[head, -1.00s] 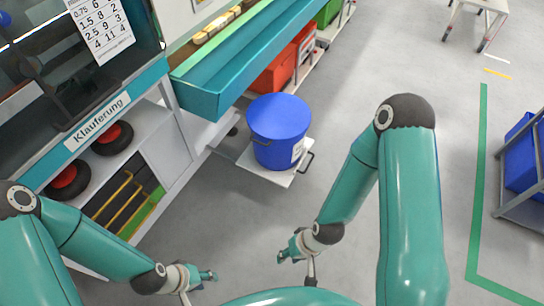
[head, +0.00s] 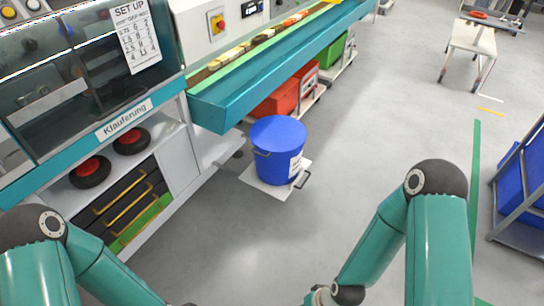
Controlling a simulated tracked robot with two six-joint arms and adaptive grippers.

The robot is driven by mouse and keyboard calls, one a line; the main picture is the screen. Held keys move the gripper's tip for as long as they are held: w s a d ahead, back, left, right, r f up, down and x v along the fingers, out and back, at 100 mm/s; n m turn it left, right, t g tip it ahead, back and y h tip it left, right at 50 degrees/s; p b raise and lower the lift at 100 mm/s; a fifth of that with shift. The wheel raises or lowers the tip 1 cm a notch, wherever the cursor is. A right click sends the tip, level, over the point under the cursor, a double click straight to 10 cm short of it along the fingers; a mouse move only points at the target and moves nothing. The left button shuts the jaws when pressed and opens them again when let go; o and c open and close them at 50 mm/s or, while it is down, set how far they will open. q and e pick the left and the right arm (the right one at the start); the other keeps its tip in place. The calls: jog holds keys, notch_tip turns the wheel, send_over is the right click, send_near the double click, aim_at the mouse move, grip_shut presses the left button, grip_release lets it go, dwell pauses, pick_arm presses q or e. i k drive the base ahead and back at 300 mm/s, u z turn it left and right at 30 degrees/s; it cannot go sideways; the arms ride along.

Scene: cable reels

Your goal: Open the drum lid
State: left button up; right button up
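The blue drum (head: 277,163) stands upright on a flat white platform (head: 262,184) on the floor, in the middle of the head view. Its blue lid (head: 278,131) lies on top and looks closed. A white label faces the front right, and a handle shows on the drum's left side. My left and right arms reach in at the bottom corners, well short of the drum.
A teal conveyor trough (head: 270,70) runs behind the drum, with red (head: 280,98) and green (head: 329,54) bins beneath. The machine with black reels (head: 90,171) stands at left. A blue bin rack (head: 520,190) stands at right. The grey floor between is clear.

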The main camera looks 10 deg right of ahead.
aim_at(274, 134)
jog(key=z, duration=0.2)
jog(key=i, duration=1)
jog(key=u, duration=0.05)
